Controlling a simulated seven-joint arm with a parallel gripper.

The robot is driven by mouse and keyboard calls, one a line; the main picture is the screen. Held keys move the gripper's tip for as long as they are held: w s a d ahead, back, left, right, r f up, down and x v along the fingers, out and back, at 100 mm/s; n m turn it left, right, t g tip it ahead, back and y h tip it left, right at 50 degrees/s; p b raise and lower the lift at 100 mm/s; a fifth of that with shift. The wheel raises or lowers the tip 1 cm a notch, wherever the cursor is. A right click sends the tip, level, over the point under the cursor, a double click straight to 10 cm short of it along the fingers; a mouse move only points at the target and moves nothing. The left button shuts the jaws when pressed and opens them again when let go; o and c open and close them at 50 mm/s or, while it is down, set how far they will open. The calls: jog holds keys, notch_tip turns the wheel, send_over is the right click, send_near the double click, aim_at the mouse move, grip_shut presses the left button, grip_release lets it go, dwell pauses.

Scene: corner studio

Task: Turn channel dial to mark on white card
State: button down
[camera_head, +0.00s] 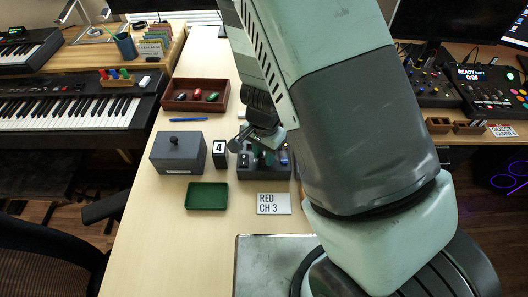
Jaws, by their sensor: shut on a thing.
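The white card (273,204) lies on the table and reads "RED CH 3". Just behind it sits a dark control box (263,174) with several small controls on its top, one of them blue at the right. My gripper (262,152) reaches down over this box and is shut on a control there, which looks like the channel dial. The fingertips and the dial are mostly hidden by the gripper and are small, so I cannot read where the dial points. A small black block (219,152) with a white face showing "4" stands left of the box.
A grey lidded box (178,153) with a knob stands to the left. An empty green tray (207,196) lies in front of it. A red-brown tray (187,105) with small coloured items and a blue pen (188,120) lie behind. My arm covers the right side.

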jog(key=m, duration=0.4)
jog(key=shift+m, duration=2.6)
jog(key=c, duration=0.9)
grip_release()
jog(key=shift+o, duration=0.2)
notch_tip(320, 180, up, 11)
